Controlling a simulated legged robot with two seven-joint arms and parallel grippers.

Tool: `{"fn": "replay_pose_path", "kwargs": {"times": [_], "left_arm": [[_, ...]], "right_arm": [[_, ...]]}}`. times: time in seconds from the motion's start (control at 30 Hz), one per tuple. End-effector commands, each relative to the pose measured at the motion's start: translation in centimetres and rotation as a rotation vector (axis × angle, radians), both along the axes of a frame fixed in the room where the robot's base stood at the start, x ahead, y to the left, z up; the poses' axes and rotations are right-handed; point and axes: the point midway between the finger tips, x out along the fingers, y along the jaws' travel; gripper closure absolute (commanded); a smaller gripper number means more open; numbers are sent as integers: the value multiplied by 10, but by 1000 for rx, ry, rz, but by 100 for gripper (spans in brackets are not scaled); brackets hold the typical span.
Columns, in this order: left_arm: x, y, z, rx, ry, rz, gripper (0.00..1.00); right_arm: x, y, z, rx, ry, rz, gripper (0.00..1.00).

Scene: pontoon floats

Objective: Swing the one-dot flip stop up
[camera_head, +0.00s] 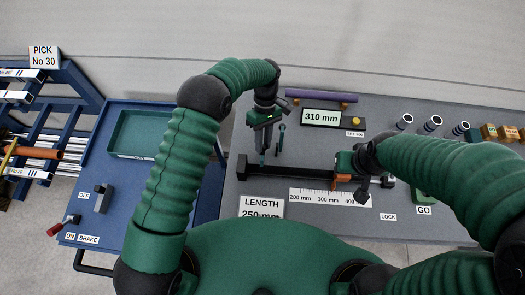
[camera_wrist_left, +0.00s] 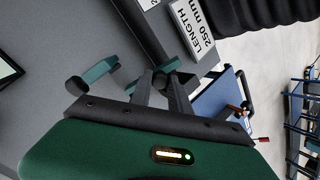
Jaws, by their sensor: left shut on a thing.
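My left gripper (camera_head: 262,148) is above the left part of the dark rail (camera_head: 300,174) on the grey bench. In the left wrist view its fingers (camera_wrist_left: 165,82) are shut on a teal flip stop (camera_wrist_left: 168,66), close to the rail (camera_wrist_left: 150,32). A second teal flip stop (camera_wrist_left: 90,74) is beside it, apart from the fingers; it also shows in the head view (camera_head: 281,138), just right of the gripper. The dots on the stops cannot be made out. My right gripper (camera_head: 350,180) is near the rail's right part; its fingers are not clear.
A length sign (camera_head: 262,204) and a ruler scale (camera_head: 318,196) lie in front of the rail. A 310 mm display (camera_head: 320,117) and a purple bar (camera_head: 322,97) are behind it. A blue cart (camera_head: 130,185) with a green tray stands left.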

Motion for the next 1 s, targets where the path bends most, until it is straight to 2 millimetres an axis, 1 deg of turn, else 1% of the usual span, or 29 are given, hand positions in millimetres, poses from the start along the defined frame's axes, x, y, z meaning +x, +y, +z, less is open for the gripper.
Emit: {"fn": "replay_pose_path", "kwargs": {"times": [0.03, 0.2, 0.3, 0.47, 0.83, 0.87, 1.0], "left_arm": [[4, -1, -7, -3, 18, 0, 100], [9, -1, -3, -2, 88, 1, 100], [12, -1, -1, 0, 114, 1, 100], [13, -1, 3, 0, 135, 1, 100], [13, 0, 4, 1, 140, 0, 100], [13, 0, 4, 1, 139, 0, 75], [13, 0, 4, 1, 141, 0, 56]], "right_arm": [[0, 0, -14, 0, 0, 0, 64], [0, 0, -30, 0, 0, 0, 64], [0, 0, -36, 0, 0, 0, 64], [0, 0, -39, 0, 0, 0, 64], [0, 0, -38, 0, 0, 0, 64], [0, 0, -38, 0, 0, 0, 64], [0, 0, -38, 0, 0, 0, 64]]}}
